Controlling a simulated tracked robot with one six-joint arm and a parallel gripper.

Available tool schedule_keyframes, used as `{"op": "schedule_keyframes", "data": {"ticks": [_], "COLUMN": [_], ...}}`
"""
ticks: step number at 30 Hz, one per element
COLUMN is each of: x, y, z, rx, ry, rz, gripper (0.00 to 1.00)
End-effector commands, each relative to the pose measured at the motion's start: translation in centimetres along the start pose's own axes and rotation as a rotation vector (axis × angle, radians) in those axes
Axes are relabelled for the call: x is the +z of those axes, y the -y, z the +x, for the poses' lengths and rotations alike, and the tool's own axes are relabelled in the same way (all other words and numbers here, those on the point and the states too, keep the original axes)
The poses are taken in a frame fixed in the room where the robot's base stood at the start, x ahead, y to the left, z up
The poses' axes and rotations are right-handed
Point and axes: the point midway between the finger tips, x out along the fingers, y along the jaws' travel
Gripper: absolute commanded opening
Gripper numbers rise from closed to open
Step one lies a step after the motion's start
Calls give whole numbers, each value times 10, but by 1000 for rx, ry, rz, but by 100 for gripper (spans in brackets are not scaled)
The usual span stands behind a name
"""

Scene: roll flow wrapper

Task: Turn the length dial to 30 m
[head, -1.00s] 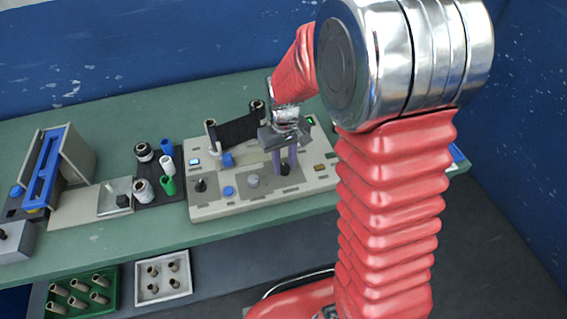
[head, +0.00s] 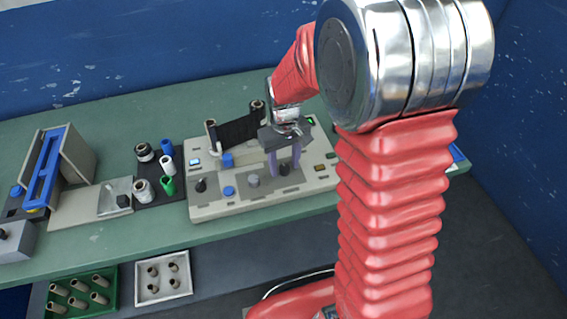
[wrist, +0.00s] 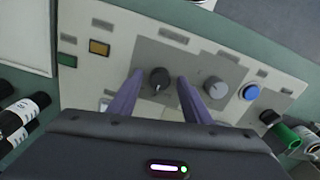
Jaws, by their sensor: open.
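A black dial (wrist: 160,78) with a pale pointer mark sits on a dark grey plate of the machine panel (wrist: 110,25); its scale is too small to read. The dial also shows in the head view (head: 285,169). My gripper (wrist: 157,97) is open, with one purple finger on each side of the black dial and a visible gap to both. In the head view my gripper (head: 285,171) stands over the right part of the panel. A grey knob (wrist: 213,88) is just beside one finger.
A blue button (head: 228,191) and another black knob (head: 200,186) are on the same panel. A black film web (head: 237,129) spans rollers behind. Several rolls (head: 167,165) stand left of the machine. My red arm hides the panel's right end.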

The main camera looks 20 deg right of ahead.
Motion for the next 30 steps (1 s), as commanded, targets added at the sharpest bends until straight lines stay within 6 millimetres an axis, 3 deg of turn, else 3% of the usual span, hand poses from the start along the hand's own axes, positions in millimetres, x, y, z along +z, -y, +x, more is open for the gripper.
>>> {"op": "schedule_keyframes", "data": {"ticks": [8,24,30], "x": [-1,-1,-1], "y": [0,0,0], "z": [-17,-108,-132], "rx": [1,1,0], "ry": [-3,-4,-2], "rz": [0,0,0], "gripper": [44,44,44]}}
